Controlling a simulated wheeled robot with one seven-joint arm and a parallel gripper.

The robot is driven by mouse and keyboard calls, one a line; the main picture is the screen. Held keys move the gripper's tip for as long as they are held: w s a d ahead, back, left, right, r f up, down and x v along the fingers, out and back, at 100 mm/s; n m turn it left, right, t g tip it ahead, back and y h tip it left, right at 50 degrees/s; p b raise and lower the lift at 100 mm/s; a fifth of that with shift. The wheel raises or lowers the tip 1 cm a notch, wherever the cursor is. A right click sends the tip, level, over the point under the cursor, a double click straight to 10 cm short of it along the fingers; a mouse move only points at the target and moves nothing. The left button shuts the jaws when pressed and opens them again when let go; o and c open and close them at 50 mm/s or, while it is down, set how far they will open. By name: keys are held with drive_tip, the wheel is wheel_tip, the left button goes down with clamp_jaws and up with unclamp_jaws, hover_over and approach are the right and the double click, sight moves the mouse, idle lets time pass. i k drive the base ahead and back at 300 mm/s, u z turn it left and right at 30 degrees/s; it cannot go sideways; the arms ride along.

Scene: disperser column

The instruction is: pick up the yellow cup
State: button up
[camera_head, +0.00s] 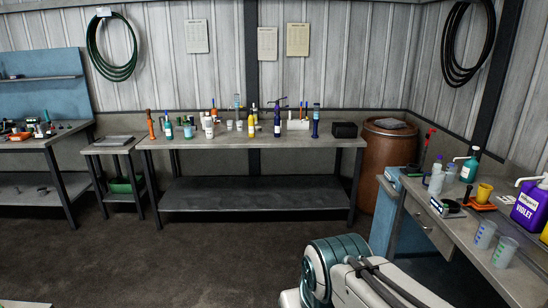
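A yellow cup (484,193) stands upright on the workbench (462,240) at the right. It is behind two clear cups with coloured marks and left of a purple jug. An orange-red item lies right in front of it. Part of my white and teal arm shows at the bottom centre, in front of the bench's left side. My gripper is not in view, so its opening and what it holds cannot be seen.
Clear cups (485,235), a purple jug (530,207), a teal pump bottle (469,167) and a grey bottle (436,180) crowd the right bench. A back bench (270,142) holds several bottles. A brown barrel (382,160) stands in the corner. The floor at left centre is clear.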

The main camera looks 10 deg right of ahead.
sight(485, 191)
drive_tip(key=z, duration=0.35)
drive_tip(key=i, duration=1.5)
drive_tip(key=z, duration=1.15)
drive_tip(key=i, duration=0.95)
drive_tip(key=z, duration=1.6)
drive_tip(key=i, duration=0.55)
drive_tip(key=z, duration=0.4)
